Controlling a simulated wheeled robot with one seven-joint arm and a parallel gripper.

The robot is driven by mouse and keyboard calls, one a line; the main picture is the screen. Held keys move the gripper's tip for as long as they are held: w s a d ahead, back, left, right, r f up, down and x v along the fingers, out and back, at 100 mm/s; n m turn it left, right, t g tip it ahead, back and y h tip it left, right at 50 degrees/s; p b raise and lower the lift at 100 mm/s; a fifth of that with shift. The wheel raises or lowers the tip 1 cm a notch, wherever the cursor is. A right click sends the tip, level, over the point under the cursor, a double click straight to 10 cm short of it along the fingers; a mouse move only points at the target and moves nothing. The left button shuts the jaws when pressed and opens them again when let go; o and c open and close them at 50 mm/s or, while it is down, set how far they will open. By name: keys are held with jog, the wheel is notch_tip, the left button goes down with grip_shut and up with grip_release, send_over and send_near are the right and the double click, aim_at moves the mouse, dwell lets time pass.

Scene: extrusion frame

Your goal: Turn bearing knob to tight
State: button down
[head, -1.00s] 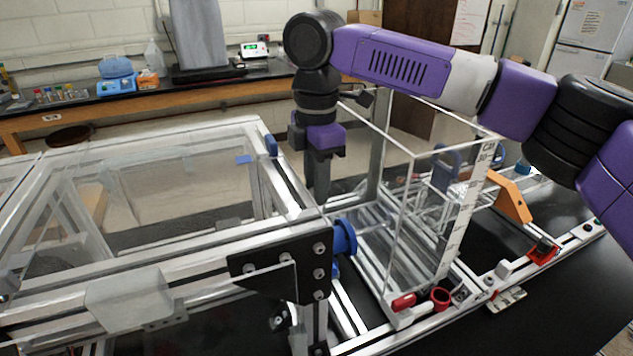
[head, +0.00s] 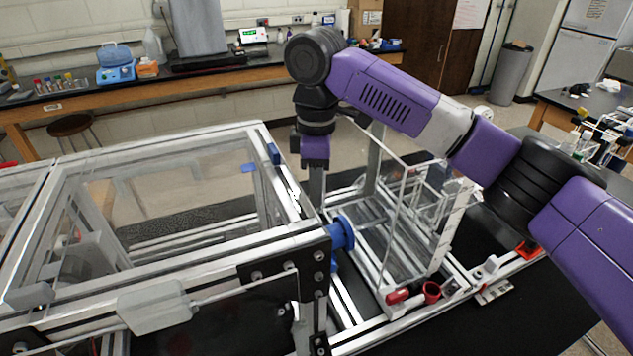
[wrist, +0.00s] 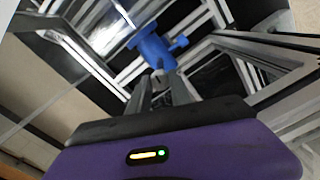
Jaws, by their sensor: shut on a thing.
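The blue bearing knob (head: 342,233) sits at the near right corner of the aluminium frame, beside a black plate. In the wrist view the blue knob (wrist: 153,48) shows beyond the fingers, with a small arm sticking out to its right. My gripper (head: 316,203) points down behind the frame's top rail, just up and left of the knob. In the wrist view my gripper (wrist: 160,84) has its two fingers reaching to the near end of the blue part, and they appear shut on it. The exact contact is partly hidden by the fingers.
The clear-panelled frame (head: 300,245) fills the left. A clear open box (head: 400,240) stands close on the right, with a red cylinder (head: 432,291) at its front. A bench (head: 200,80) with lab items runs along the back wall.

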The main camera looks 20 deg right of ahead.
dwell(0.3)
jog(key=c, duration=1.2)
grip_release()
jog(key=shift+r+b, duration=0.5)
jog(key=shift+r, duration=3.4)
